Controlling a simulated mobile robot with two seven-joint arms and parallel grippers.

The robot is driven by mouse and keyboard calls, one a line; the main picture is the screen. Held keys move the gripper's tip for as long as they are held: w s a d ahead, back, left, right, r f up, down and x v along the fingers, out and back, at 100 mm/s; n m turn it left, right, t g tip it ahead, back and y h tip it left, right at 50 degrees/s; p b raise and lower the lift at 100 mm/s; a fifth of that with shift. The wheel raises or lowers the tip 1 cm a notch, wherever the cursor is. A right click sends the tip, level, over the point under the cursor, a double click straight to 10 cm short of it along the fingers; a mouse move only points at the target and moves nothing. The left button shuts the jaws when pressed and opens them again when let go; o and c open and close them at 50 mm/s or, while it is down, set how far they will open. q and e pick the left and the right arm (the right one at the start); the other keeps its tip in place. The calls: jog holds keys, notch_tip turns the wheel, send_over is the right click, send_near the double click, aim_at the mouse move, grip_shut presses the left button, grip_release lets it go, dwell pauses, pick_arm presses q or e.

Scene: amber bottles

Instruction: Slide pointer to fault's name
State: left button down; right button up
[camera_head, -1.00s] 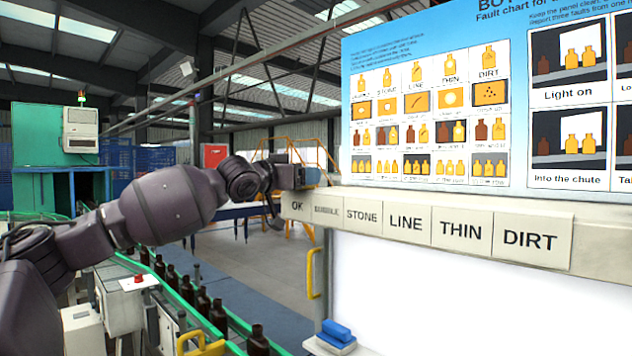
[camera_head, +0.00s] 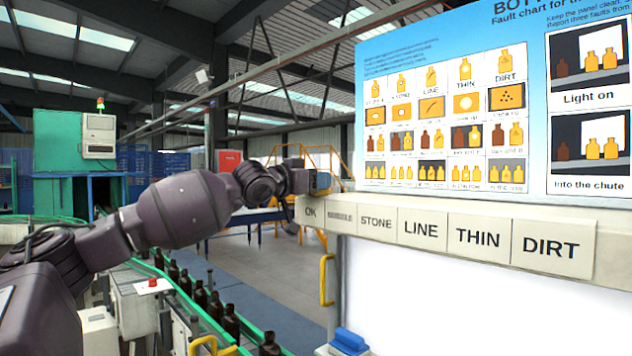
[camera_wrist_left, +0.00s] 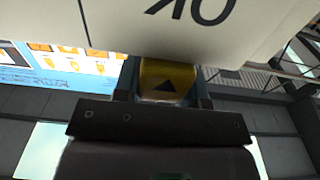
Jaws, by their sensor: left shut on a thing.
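The pointer (camera_wrist_left: 168,82) is a yellow block with a black triangle. It sits between the fingers of my left gripper (camera_wrist_left: 163,90), which is shut on it. In the head view my left gripper (camera_head: 322,183) is at the left end of the label rail (camera_head: 470,270), just above the OK label (camera_head: 311,213); the pointer is mostly hidden there. The OK label also shows upside down in the left wrist view (camera_wrist_left: 195,12). Right of it are a blurred label (camera_head: 340,217), STONE (camera_head: 376,224), LINE (camera_head: 422,230), THIN (camera_head: 478,239) and DIRT (camera_head: 550,247). My right gripper is not in view.
The fault chart (camera_head: 445,120) stands above the rail. A white panel (camera_head: 450,305) is below, with a blue eraser-like block (camera_head: 346,339) at its lower left. A conveyor with brown bottles (camera_head: 231,322) runs at lower left. The rail's top looks clear to the right.

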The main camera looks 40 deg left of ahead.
aim_at(381, 203)
pick_arm(q)
jog(key=shift+d+f, duration=0.1)
jog(key=shift+d, duration=0.5)
jog(key=d, duration=0.5)
jog(key=s+d, duration=0.1)
jog(key=d, duration=0.9)
jog(key=shift+s+d+b, duration=0.2)
jog(key=shift+s+b, duration=0.05)
jog(key=shift+b, duration=0.1)
jog(key=shift+d, duration=0.7)
